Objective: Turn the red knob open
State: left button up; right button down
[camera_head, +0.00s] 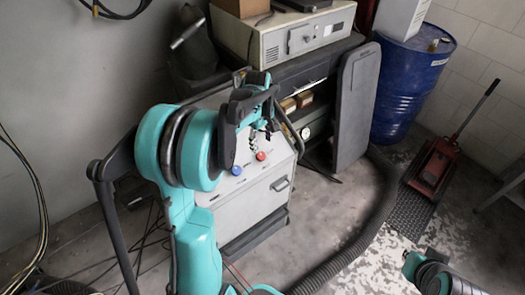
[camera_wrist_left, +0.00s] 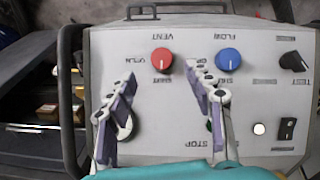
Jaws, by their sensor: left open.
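The red knob (camera_wrist_left: 162,61) sits on the grey control panel (camera_wrist_left: 262,105) in the left wrist view, with the word VENT by it and its white mark upright in the picture. It also shows as a small red dot in the head view (camera_head: 261,156). My left gripper (camera_wrist_left: 160,85) is open and empty. Its two fingers stand apart over the panel, on either side of the red knob's line, with the knob a little beyond their tips. In the head view my left gripper (camera_head: 256,119) hangs above the panel.
A blue knob (camera_wrist_left: 229,62) is close to the right fingertip. A black knob (camera_wrist_left: 291,61) and a rocker switch (camera_wrist_left: 286,129) are farther right. Dark handle bars (camera_wrist_left: 66,90) frame the panel. A blue barrel (camera_head: 409,85) and a red floor jack (camera_head: 436,163) stand at the right.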

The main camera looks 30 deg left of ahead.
aim_at(262, 155)
pick_arm(q)
jog(key=f+b, duration=0.1)
jog(key=f, duration=0.3)
jog(key=f+b, duration=0.2)
jog(key=f, duration=0.1)
jog(key=shift+w+f, duration=0.2)
jog(key=shift+f, duration=0.15)
jog(key=c, duration=1.2)
